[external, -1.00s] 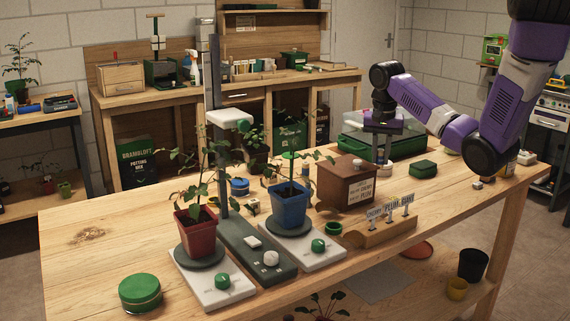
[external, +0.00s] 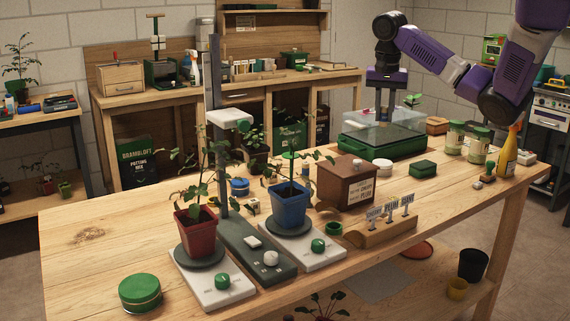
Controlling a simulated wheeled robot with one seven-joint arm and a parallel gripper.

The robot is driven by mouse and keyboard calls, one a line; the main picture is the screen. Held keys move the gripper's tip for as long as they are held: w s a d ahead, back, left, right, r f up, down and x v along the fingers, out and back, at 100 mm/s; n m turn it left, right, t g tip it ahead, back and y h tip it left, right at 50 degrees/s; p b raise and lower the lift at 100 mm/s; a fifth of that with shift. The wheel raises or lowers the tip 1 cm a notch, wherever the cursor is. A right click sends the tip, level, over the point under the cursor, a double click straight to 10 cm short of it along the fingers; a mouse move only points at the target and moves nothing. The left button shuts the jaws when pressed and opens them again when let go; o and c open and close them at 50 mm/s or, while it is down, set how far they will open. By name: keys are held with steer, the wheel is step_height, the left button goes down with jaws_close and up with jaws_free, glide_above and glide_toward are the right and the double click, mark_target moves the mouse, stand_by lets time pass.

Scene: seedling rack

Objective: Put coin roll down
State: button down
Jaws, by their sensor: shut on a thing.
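My gripper (external: 385,121) points straight down above the clear-lidded green tray (external: 357,154) towards the back right of the bench. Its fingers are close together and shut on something. The coin roll cannot be made out; what is between the fingertips is too small to tell from here. Whether the fingertips touch the lid is not clear. A white round lidded thing (external: 382,166) stands on the bench in front of the tray, apart from the gripper.
Nearby on the bench (external: 455,192) are a green box (external: 423,169), a wooden box (external: 346,184), a sign rack (external: 386,229), jars (external: 453,138) and a spray bottle (external: 508,154). Potted plants stand at left, beside a tall post (external: 218,150).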

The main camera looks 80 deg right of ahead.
steer(key=w+a+r+n+b, duration=0.2)
steer(key=w+a+r+n, duration=0.1)
steer(key=w+a+n, duration=0.4)
steer(key=r+n+t+y+b, duration=0.1)
steer(key=n+t+y+b, duration=0.1)
steer(key=n+b, duration=1.45)
glide_above(148, 275)
steer(key=shift+m, duration=0.45)
steer(key=f, duration=1.3)
steer(key=f+b, duration=0.1)
steer(key=f, duration=0.5)
steer(key=shift+s+d+f, duration=0.15)
steer(key=shift+s+f, duration=0.15)
steer(key=shift+f+y, duration=0.1)
steer(key=shift+y, duration=0.2)
